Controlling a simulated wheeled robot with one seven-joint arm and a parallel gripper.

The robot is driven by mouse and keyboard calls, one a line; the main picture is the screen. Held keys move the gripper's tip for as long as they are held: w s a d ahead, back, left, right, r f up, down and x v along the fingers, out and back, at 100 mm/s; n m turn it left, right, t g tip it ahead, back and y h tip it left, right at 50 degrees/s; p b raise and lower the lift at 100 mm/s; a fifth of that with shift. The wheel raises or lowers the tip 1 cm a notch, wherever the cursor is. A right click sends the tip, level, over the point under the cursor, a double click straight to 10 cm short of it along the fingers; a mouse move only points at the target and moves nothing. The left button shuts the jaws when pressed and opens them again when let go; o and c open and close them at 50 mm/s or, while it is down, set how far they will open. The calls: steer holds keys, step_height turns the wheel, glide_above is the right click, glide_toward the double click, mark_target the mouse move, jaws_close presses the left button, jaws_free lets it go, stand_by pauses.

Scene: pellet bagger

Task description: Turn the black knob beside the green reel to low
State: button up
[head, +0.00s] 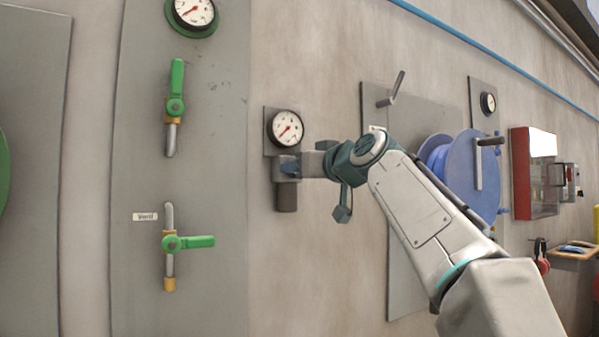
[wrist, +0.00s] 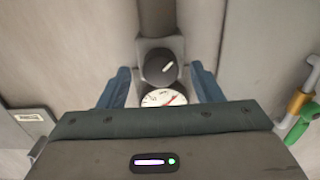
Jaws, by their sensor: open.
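A black knob (wrist: 160,67) with a white pointer line sits on a grey box in the wrist view. The line slants up to the right there. My gripper (head: 288,167) is open at this box, its blue fingers on either side of the knob in the wrist view; contact cannot be told. In the head view the gripper hides the knob. A round gauge with a red needle (head: 286,128) is just above it, and it also shows in the wrist view (wrist: 163,97). A green round edge (head: 2,175), cut off at the far left, may be the green reel.
Green-handled valves (head: 175,106) and (head: 188,242) are on the grey panel to the left, with a small label (head: 146,216). A blue reel (head: 473,175) with a crank and a red box (head: 533,172) are to the right, beyond my arm.

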steer(key=b+v, duration=0.3)
steer(key=v, duration=0.9)
steer(key=shift+s, duration=0.15)
steer(key=shift+p, duration=0.35)
